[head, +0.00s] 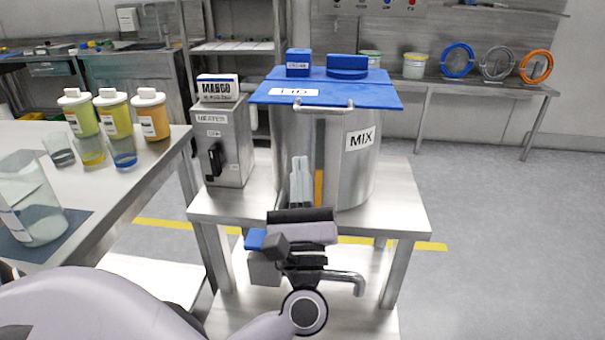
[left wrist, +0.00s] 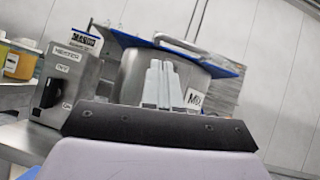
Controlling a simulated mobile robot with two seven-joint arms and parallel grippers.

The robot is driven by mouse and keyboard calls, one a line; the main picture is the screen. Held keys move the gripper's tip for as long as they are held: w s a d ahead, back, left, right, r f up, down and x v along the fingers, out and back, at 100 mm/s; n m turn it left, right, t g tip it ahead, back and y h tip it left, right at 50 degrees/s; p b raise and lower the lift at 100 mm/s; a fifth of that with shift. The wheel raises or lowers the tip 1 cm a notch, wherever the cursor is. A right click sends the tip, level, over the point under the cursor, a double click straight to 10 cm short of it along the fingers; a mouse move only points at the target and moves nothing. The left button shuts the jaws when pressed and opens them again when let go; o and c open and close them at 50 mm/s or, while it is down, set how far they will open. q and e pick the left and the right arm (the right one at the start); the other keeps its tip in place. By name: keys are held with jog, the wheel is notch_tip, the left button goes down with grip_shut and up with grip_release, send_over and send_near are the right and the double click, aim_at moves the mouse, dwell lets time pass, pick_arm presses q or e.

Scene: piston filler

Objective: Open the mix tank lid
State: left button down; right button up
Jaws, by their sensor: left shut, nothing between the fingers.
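The mix tank (head: 347,160) is a steel cylinder with a MIX label, standing on a steel cart. Its blue lid (head: 370,96) lies flat across the top, closed as far as I can see, with a metal handle (head: 324,104) at the front edge. The tank (left wrist: 135,75), the lid's blue edge (left wrist: 222,70) and the handle (left wrist: 178,42) also show in the left wrist view. My left gripper (head: 300,165) is shut and empty, upright in front of the tank and below the handle. Its pale fingers show in the left wrist view (left wrist: 162,68). My right gripper is not in view.
A grey heater box (head: 222,145) with a MASCO carton (head: 217,88) on top stands left of the tank. A blue block (head: 298,63) and a blue piece (head: 347,66) are on the lid. Bottles and beakers stand on the left table (head: 110,190). The floor at right is clear.

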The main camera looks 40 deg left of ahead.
pick_arm(q)
jog(key=p+x, duration=0.1)
jog(key=x, duration=0.6)
jog(key=shift+p, duration=0.4)
jog(key=shift+w+r, duration=0.1)
